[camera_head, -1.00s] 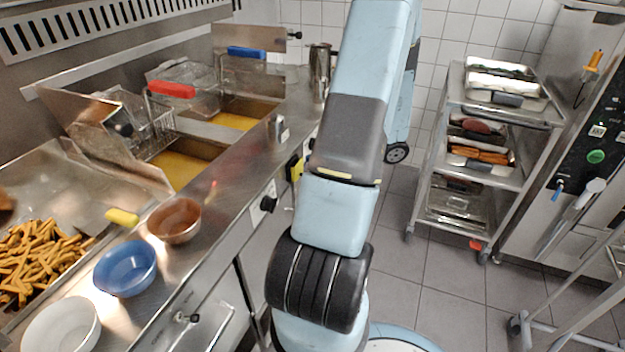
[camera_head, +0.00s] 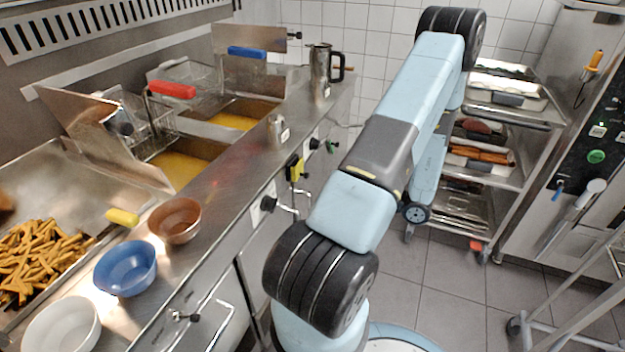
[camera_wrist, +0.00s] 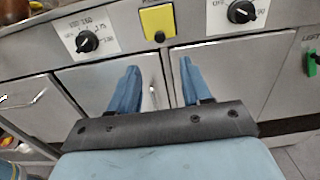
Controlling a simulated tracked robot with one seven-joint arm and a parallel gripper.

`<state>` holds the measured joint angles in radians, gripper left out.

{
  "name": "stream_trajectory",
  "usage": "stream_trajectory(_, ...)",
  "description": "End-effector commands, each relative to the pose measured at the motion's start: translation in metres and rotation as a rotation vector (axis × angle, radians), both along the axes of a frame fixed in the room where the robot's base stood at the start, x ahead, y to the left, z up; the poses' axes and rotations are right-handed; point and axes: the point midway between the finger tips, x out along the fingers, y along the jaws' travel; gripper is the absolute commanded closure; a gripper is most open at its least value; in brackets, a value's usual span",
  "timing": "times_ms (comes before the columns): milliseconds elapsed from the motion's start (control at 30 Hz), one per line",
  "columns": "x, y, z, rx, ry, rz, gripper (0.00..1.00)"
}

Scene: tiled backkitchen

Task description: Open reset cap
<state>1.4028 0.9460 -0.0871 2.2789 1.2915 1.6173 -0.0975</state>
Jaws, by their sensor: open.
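A yellow plate (camera_wrist: 158,18) with a small black round cap (camera_wrist: 160,37) at its lower edge is on the steel fryer front in the wrist view. I cannot tell for sure that this is the reset cap. The yellow plate (camera_head: 295,168) also shows in the head view. My gripper (camera_wrist: 159,66) is open and empty. Its two blue fingers point at the fryer front, below the yellow plate and apart from the cap. In the head view my arm reaches up and right, and the gripper's fingers cannot be made out.
Black dials (camera_wrist: 87,41) and (camera_wrist: 241,11) flank the yellow plate. A green handle (camera_wrist: 311,64) is at the right. Cabinet doors (camera_wrist: 105,88) lie below. In the head view, bowls (camera_head: 125,268) stand on the counter and a trolley (camera_head: 510,180) stands beyond my arm.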

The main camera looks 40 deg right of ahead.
Motion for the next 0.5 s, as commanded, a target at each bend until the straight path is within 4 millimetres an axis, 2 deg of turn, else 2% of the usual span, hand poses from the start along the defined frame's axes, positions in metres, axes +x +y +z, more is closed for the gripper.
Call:
stream_trajectory(100,0.02,0.009,0.0,0.0,-0.001,0.004,0.52)
stream_trajectory(500,0.082,0.034,0.001,0.0,0.0,0.002,0.52)
